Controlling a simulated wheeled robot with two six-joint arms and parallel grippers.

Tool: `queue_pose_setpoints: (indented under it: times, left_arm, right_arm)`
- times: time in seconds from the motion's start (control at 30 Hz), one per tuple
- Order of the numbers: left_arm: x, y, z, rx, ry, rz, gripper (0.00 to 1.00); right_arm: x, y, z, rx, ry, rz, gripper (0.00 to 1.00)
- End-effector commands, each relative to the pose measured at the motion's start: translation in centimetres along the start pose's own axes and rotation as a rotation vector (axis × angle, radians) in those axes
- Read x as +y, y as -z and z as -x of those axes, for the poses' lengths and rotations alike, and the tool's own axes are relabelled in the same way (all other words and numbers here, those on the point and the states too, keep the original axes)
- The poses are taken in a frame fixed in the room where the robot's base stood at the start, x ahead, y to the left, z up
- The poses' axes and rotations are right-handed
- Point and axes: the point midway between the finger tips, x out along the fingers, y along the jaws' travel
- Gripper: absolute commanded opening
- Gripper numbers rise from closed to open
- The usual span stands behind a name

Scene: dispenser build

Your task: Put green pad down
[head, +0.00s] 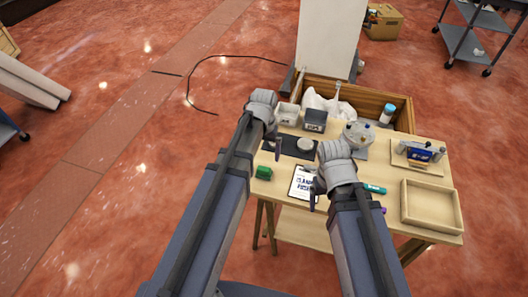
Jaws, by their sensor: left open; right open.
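A small green pad (263,172) lies on the wooden table (262,187) near its left front edge. My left gripper (277,150) is open and sits just above and to the right of the pad in the picture, apart from it and over the left end of a dark mat. My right gripper (314,194) is open near a white printed clipboard sheet (302,183). It appears to hold nothing, though my wrist hides part of the fingers.
A dark mat (278,145) bears a round grey disc (305,145). At the right are a blue device (420,154) and an empty wooden tray (431,228). A teal marker (374,189) lies beside my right wrist.

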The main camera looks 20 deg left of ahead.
Motion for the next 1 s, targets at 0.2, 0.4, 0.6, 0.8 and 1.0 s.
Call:
queue_pose_setpoints:
  times: [0.2, 0.4, 0.6, 0.8, 1.0]
  left_arm:
    - [0.0, 0.0, 2.9, 0.0, 0.0, 0.0, 1.0]
    - [0.0, 0.0, 3.0, 0.0, 0.0, 0.0, 1.0]
    - [0.0, 0.0, 2.9, 0.0, 0.0, 0.0, 1.0]
    - [0.0, 0.0, 2.4, 0.0, 0.0, 0.0, 1.0]
    - [0.0, 0.0, 0.9, 0.0, 0.0, 0.0, 1.0]
  right_arm:
    - [0.3, -0.2, 2.9, 0.0, 0.0, 0.0, 0.84]
    - [0.3, -0.2, 3.0, 0.0, 0.0, 0.0, 0.84]
    - [0.3, -0.2, 2.9, 0.0, 0.0, 0.0, 0.84]
    - [0.2, -0.1, 2.4, 0.0, 0.0, 0.0, 0.84]
    - [0.1, -0.1, 0.9, 0.0, 0.0, 0.0, 0.84]
